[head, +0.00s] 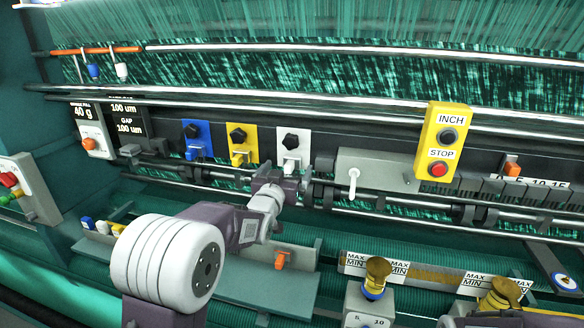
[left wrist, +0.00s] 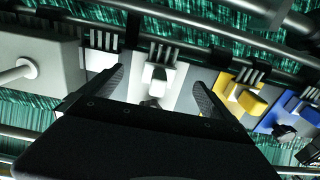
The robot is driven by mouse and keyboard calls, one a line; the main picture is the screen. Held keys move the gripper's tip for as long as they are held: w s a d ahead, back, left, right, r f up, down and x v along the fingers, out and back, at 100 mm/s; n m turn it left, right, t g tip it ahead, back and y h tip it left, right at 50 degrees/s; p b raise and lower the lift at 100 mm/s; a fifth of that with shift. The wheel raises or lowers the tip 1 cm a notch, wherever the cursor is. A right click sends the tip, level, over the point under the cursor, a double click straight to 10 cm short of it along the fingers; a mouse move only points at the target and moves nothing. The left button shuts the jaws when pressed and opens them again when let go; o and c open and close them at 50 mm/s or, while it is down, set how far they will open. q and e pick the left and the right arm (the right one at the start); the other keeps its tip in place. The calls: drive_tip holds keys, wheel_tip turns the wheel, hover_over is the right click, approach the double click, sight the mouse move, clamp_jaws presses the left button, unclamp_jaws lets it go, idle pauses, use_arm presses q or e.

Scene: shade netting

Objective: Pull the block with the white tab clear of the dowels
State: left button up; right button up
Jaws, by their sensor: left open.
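The block with the white tab (head: 294,138) sits in the row on the dark machine rail, right of the yellow block (head: 243,140) and the blue block (head: 197,136). It has a black knob, and its white tab (left wrist: 154,77) shows in the left wrist view with thin upright pins behind it. My left gripper (head: 280,180) is just below and in front of that block. Its jaws (left wrist: 157,85) are open, one finger on each side of the white tab in the picture. I cannot tell whether they touch it. My right gripper is not in view.
A grey housing with a white lever (head: 353,180) stands right of the white block. A yellow INCH/STOP box (head: 443,145) projects further right. Steel rods (head: 400,212) run below the row. A grey tray (head: 270,293) and brass-topped units (head: 376,277) are in front.

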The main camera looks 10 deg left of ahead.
use_arm(q)
drive_tip(key=shift+w+d, duration=0.15)
drive_tip(key=shift+d, duration=0.05)
drive_tip(key=shift+a+b, duration=0.25)
drive_tip(key=shift+b, duration=0.15)
drive_tip(key=shift+d, duration=0.1)
clamp_jaws()
idle(0.3)
idle(1.1)
